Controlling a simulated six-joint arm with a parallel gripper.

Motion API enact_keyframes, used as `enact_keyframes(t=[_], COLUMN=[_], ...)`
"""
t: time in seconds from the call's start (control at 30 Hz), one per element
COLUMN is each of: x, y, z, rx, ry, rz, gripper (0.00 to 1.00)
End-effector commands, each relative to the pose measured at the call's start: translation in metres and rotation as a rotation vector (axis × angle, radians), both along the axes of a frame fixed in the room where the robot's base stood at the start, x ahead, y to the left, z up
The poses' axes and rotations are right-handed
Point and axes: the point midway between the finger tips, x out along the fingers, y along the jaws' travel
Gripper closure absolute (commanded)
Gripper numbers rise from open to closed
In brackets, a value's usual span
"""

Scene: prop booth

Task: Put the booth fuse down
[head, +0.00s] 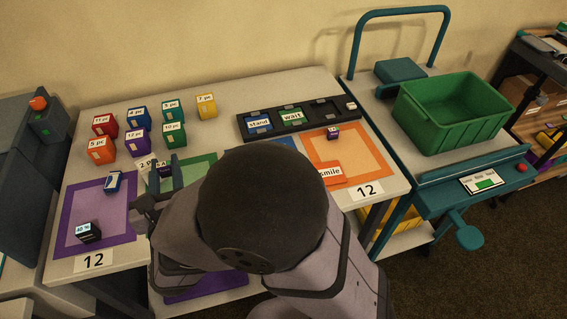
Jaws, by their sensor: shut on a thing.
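My gripper (165,180) is over the gap between the purple-framed mat and the green mat, at the left of the table. It is shut on a small dark block with a pale label (166,171), apparently the booth fuse. My fingers and wrist hide most of it, and I cannot tell whether it touches the table. A white card (146,163) reading "2 p" shows just behind the gripper, partly covered. The purple-framed mat (68,212) holds a blue and white piece (113,182) and a dark block marked "40 %" (89,232).
Several coloured numbered blocks (137,118) stand at the back left. A black tray (275,129) holds "stand" and "wait" pieces. An orange mat (372,155) carries a small purple block (333,132) and a "smile" card (331,174). A green crate (452,120) stands on a cart at right.

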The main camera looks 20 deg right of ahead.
Motion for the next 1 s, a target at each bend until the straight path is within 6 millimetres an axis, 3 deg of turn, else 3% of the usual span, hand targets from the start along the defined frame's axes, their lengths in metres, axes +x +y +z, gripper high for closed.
enact_keyframes(t=[0.2, 0.43, 0.6, 0.73, 0.8, 1.0], x=[0.044, 0.055, 0.036, 0.009, -0.010, -0.045], y=[-0.096, -0.207, -0.287, -0.336, -0.353, -0.376], z=[0.004, -0.009, -0.018, -0.022, -0.025, -0.012], rx=[-0.007, -0.008, -0.007, -0.004, -0.002, 0.004], ry=[0.005, 0.005, 0.005, 0.003, 0.000, -0.003], rz=[-0.223, -0.478, -0.691, -0.859, -0.947, -1.124], gripper=[0.96, 0.96, 0.96, 0.96, 0.96, 0.96])
